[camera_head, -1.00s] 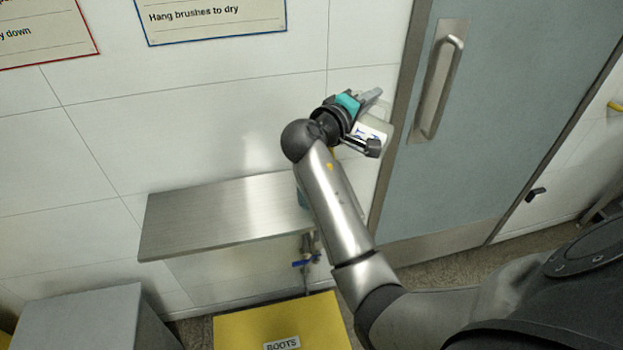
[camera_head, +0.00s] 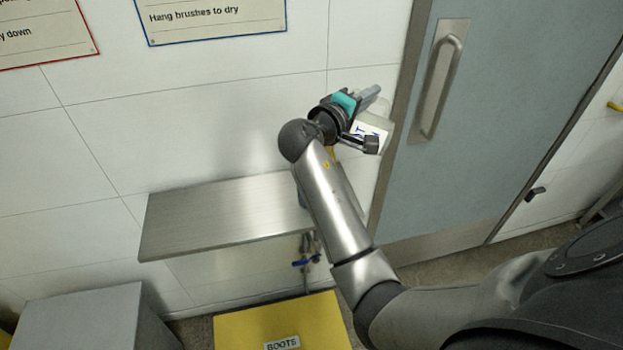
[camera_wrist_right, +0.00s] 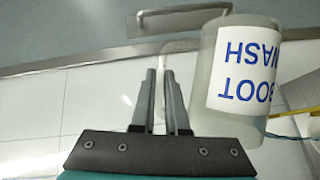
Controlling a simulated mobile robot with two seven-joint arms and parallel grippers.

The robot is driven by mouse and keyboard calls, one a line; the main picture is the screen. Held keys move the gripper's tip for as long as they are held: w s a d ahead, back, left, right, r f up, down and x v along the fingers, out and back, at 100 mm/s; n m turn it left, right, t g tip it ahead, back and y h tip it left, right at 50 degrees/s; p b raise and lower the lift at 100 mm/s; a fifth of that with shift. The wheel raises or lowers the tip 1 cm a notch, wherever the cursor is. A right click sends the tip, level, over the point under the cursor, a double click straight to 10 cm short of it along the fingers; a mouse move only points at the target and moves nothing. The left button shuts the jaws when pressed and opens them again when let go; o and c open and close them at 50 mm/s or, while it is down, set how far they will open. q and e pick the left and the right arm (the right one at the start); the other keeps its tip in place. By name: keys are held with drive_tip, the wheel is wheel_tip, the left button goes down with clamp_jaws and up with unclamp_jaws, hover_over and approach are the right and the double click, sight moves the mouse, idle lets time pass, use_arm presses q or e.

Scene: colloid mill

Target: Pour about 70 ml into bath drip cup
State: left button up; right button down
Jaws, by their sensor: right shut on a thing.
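My right gripper (camera_head: 366,120) is shut on the handle of a pale, translucent jug with a white label in blue letters. The jug (camera_head: 384,108) is held up in front of the wall, left of the door, above the height of the steel shelf. In the right wrist view the jug (camera_wrist_right: 208,75) stands beside the fingers (camera_wrist_right: 165,105), its handle between them, and its label reads BOOT WASH upside down. The jug looks tilted; its liquid level cannot be told. I cannot make out the drip cup; my right arm hides the shelf's right end. My left gripper is out of view.
The steel shelf (camera_head: 210,215) is bare on its left part. A blue-handled valve (camera_head: 305,262) hangs below it. A yellow box marked BOOTS (camera_head: 240,328) and a grey box (camera_head: 85,320) stand below. The grey door (camera_head: 490,120) with its handle (camera_head: 437,80) is close to the right.

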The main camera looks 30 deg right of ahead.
sight(389, 125)
drive_tip(key=shift+w+r, duration=0.1)
drive_tip(key=shift+r, duration=0.05)
drive_tip(key=s+d+f+m, duration=0.1)
drive_tip(key=s, duration=0.1)
drive_tip(key=s+d+f+m+y, duration=0.1)
drive_tip(key=s+d, duration=0.1)
drive_tip(key=shift+f+m+b, duration=0.15)
drive_tip(key=shift+m+b, duration=0.25)
drive_tip(key=shift+s+d+r+m+t+y+p, duration=0.3)
drive_tip(key=shift+s+d+r+m+p, duration=0.1)
drive_tip(key=shift+p, duration=0.2)
drive_tip(key=shift+f+m, duration=0.3)
drive_tip(key=shift+f, duration=0.25)
drive_tip(key=shift+s+d+f+m+y+b, duration=0.25)
drive_tip(key=shift+f+m+y+b, duration=0.1)
drive_tip(key=shift+f+m+y, duration=0.1)
idle(0.4)
